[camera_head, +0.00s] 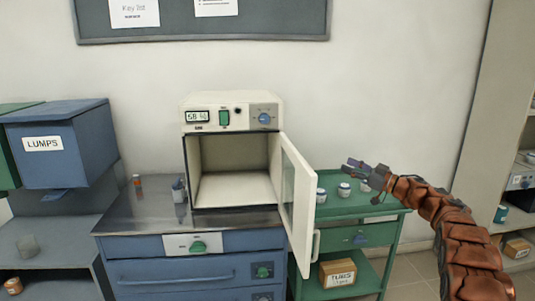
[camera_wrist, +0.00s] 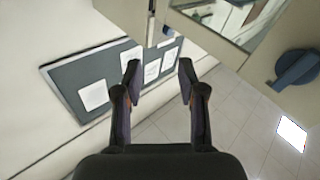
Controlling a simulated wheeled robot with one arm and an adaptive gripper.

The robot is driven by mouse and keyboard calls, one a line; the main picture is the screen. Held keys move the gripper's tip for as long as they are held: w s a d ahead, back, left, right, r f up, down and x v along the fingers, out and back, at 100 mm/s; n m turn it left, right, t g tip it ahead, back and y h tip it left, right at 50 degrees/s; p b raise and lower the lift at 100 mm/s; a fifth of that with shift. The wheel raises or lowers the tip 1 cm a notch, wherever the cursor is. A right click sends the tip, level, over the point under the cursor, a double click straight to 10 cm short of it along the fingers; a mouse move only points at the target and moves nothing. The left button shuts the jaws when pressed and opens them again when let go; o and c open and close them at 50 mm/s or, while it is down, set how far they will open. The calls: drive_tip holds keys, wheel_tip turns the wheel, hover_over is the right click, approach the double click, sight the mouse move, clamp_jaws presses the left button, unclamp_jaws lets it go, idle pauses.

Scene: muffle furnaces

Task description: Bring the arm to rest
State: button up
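My gripper (camera_head: 354,166) is at the right of the head view, raised over the green cart beside the open furnace door. In the wrist view my gripper (camera_wrist: 158,68) has its two fingers apart with nothing between them. My arm, in orange-brown segments, comes up from the lower right corner. The white furnace (camera_head: 234,103) stands on the metal-topped bench, and its chamber looks empty. Its door (camera_head: 299,200) hangs wide open toward the front right, a little left of my gripper.
Several small jars stand on the green cart (camera_head: 340,207) under my gripper, with a labelled box (camera_head: 338,272) on the lower shelf. A blue LUMPS bin (camera_head: 70,145) stands left. Shelving (camera_head: 515,170) is at the far right. The wall above the cart is clear.

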drive_tip(key=w+d+r+m+t+h, duration=0.2)
drive_tip(key=d+r+m+t+h, duration=0.15)
drive_tip(key=r+h, duration=0.25)
drive_tip(key=w+d+r+m+t+h, duration=0.1)
drive_tip(key=d+r+m+t+h, duration=0.15)
drive_tip(key=r+m+h, duration=0.3)
drive_tip(key=s+d+m+g+h+p, duration=0.25)
drive_tip(key=s+d+m+h, duration=0.2)
drive_tip(key=s+h, duration=0.4)
drive_tip(key=s+a+f+g+y, duration=0.1)
drive_tip(key=s+a+f+g, duration=0.4)
drive_tip(key=s, duration=1.5)
drive_tip(key=s+a+f+g+y, duration=0.2)
drive_tip(key=s+a+f+g, duration=0.4)
drive_tip(key=s, duration=1.4)
drive_tip(key=s+a+f+g+y, duration=0.1)
drive_tip(key=s+a+f+g, duration=0.5)
drive_tip(key=s, duration=1.4)
drive_tip(key=a+f+n+p, duration=0.1)
drive_tip(key=a+f, duration=0.2)
drive_tip(key=f, duration=0.2)
drive_tip(key=shift+a+f, duration=0.3)
